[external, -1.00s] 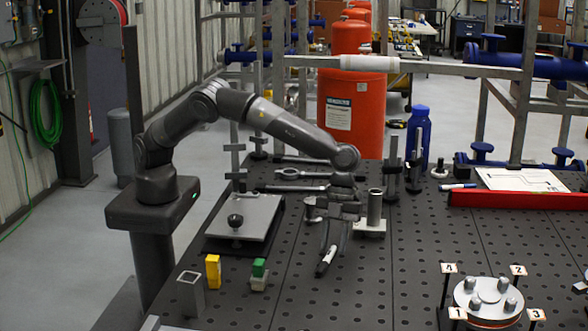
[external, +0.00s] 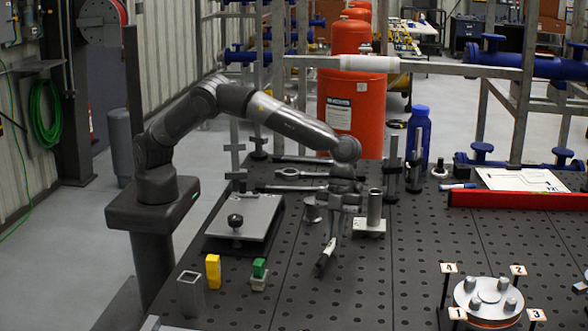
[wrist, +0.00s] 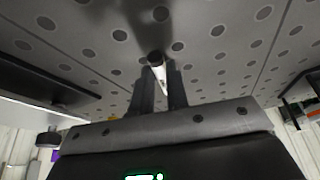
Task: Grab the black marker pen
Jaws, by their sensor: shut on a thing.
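The black marker pen (wrist: 160,74) has a black end and a white barrel. In the wrist view it lies between the two fingers of my gripper (wrist: 158,88), black end pointing out past the fingertips. In the external view my gripper (external: 328,250) points down over the perforated table, and the marker (external: 322,262) shows at its fingertips, tilted. My gripper is shut on the marker. I cannot tell from the external view whether the marker's lower end touches the table.
A yellow block (external: 213,271), a green-topped block (external: 259,268) and an open square tube (external: 190,293) stand left of my gripper. A metal cylinder on a plate (external: 375,208) stands close behind. A bolted flange (external: 488,296) sits front right. The table's middle right is clear.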

